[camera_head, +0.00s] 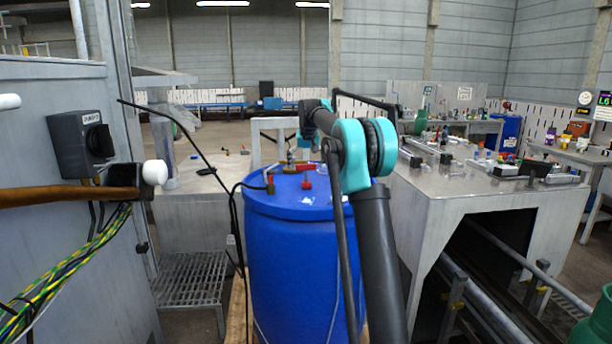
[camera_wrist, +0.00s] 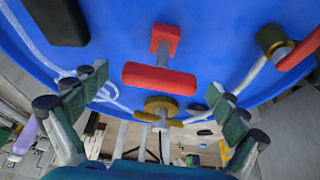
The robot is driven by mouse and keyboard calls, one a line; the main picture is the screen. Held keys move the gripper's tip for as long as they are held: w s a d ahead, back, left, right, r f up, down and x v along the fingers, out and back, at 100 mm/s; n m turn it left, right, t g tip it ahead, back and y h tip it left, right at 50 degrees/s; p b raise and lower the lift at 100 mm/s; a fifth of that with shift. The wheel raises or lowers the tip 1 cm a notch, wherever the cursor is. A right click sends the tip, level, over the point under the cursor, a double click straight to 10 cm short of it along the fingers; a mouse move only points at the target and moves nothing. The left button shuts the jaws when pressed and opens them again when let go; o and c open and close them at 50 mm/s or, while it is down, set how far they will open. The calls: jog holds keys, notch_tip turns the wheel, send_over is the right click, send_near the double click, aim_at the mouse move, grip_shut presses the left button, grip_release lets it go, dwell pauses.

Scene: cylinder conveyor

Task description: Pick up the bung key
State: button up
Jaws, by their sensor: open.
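A red T-shaped piece with a grey shaft, which looks like the bung key (camera_wrist: 160,76), is over the blue drum top in the wrist view. Its crossbar lies across the picture, with a red block at the shaft's far end. In the head view a small red piece (camera_head: 307,183) on the drum top may be the same thing. My gripper (camera_wrist: 157,84) is open and empty, with its green-padded fingers to the left and right of the crossbar and apart from it. In the head view my arm hides the gripper's fingers.
The blue drum (camera_head: 290,265) stands between a grey cabinet (camera_head: 50,200) and a metal bench (camera_head: 480,190) with several small parts. A brass fitting (camera_wrist: 160,106) is below the crossbar in the wrist view. A red-handled brass valve (camera_wrist: 275,42) is right. A black cable hangs beside the drum.

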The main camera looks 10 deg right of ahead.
jog(key=shift+w+f, duration=0.25)
jog(key=shift+f, duration=0.35)
jog(key=shift+c, duration=0.3)
jog(key=c, duration=1.6)
jog(key=shift+r, duration=0.1)
